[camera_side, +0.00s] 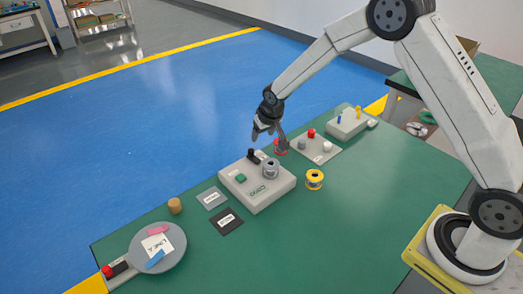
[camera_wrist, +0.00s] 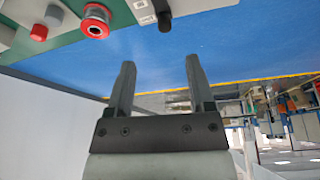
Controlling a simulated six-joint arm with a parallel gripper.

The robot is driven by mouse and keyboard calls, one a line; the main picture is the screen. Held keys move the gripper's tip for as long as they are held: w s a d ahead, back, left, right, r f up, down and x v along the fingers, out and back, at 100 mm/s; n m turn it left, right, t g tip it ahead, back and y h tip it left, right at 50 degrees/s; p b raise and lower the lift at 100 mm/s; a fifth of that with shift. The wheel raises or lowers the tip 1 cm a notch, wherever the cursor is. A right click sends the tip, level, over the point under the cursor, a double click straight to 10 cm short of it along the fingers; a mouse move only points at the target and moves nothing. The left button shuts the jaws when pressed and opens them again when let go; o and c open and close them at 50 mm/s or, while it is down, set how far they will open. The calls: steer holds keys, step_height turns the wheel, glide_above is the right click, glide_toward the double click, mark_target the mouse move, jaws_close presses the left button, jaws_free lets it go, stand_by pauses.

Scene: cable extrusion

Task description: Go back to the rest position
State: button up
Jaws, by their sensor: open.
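My gripper (camera_side: 268,128) hangs in the air above the far edge of the green table (camera_side: 380,185). In the wrist view my gripper (camera_wrist: 158,80) shows two dark fingers spread apart with nothing between them. A light box (camera_side: 262,200) with a grey spool (camera_side: 270,168), a green button (camera_side: 240,178) and a black knob (camera_side: 253,155) stands below my gripper. A red spool (camera_side: 281,147) is just behind it; a red spool also shows in the wrist view (camera_wrist: 96,22).
A yellow spool (camera_side: 314,179) stands right of the box. A light plate (camera_side: 315,150) with red, grey and white knobs lies behind. A round grey disc (camera_side: 172,262), a wooden cylinder (camera_side: 175,206) and two label cards (camera_side: 227,221) are at the left.

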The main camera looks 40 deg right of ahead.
steer(key=s+r+n, duration=0.1)
steer(key=s+r, duration=0.2)
steer(key=s, duration=1)
steer(key=s+r+g, duration=0.1)
steer(key=s+r, duration=0.3)
steer(key=s, duration=1)
steer(key=shift+a+r+n+g+y, duration=0.25)
steer(key=shift+n+g+y, duration=0.05)
steer(key=shift+n+y, duration=0.1)
